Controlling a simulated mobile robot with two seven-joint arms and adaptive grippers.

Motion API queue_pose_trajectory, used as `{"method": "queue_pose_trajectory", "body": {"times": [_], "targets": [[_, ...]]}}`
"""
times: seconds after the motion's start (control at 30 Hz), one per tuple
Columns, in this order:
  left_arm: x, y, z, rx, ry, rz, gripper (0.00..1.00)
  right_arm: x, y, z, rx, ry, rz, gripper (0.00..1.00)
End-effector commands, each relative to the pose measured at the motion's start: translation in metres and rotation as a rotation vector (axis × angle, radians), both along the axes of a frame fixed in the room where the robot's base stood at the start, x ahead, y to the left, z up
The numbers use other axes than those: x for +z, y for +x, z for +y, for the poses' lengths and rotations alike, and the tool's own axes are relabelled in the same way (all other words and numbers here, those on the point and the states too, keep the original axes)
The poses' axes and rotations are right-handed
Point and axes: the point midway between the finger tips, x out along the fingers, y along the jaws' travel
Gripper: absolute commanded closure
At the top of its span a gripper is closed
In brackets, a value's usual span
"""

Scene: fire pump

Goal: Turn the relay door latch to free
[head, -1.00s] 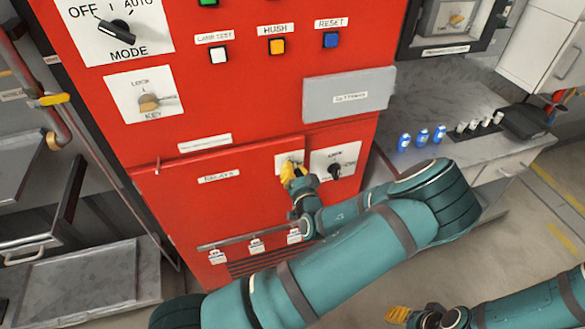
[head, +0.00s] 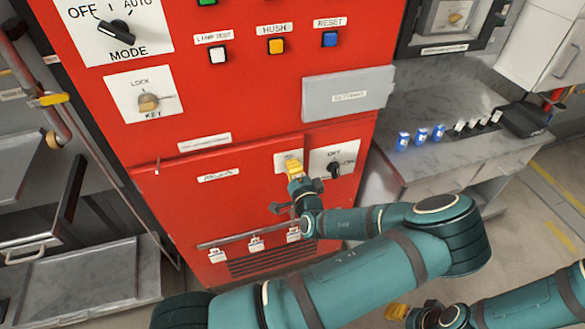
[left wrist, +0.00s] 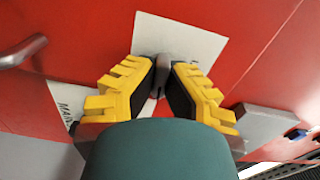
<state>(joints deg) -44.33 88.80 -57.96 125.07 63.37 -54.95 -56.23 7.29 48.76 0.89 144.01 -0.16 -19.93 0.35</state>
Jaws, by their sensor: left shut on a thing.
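The relay door latch is a small grey knob (left wrist: 177,62) on a white plate (left wrist: 200,44), set in the red cabinet's lower door (head: 215,200). My left gripper (head: 292,166) is at this plate in the head view and hides most of the knob. In the left wrist view its two yellow fingers with black pads (left wrist: 163,78) are on either side of the knob, shut on it. The plate's lettering is mostly hidden. My right gripper (head: 397,312) is at the bottom right, partly seen, away from the cabinet; its jaw opening is unclear.
A black rotary switch (head: 334,169) is just right of the latch. A rail (head: 240,238) with several hanging tags crosses the door below. A grey counter (head: 440,165) with blue cans stands at the right, and metal trays (head: 80,275) stand at the left.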

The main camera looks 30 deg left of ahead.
Motion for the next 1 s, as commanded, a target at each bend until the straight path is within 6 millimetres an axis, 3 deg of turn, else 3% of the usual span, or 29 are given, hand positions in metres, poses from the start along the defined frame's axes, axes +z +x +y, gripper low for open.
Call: {"method": "queue_pose_trajectory", "body": {"times": [0.8, 0.83, 0.9, 1.0], "targets": [[0.0041, 0.0027, 0.0009, -0.002, 0.084, 0.079, 1.00, -0.0004, 0.0003, 0.0000, 0.000, 0.000, -0.001, 0.53], [0.0041, 0.0027, 0.0009, -0.002, 0.084, 0.079, 0.83, -0.0004, 0.0003, 0.0000, 0.000, 0.000, -0.001, 0.53], [0.0038, 0.0027, 0.0008, -0.002, 0.083, 0.080, 0.60, -0.0004, 0.0003, -0.0001, 0.000, 0.000, -0.001, 0.53], [0.0027, 0.0020, 0.0006, -0.001, 0.081, 0.082, 0.60, -0.0004, 0.0003, 0.0000, 0.000, 0.000, -0.001, 0.53]]}}
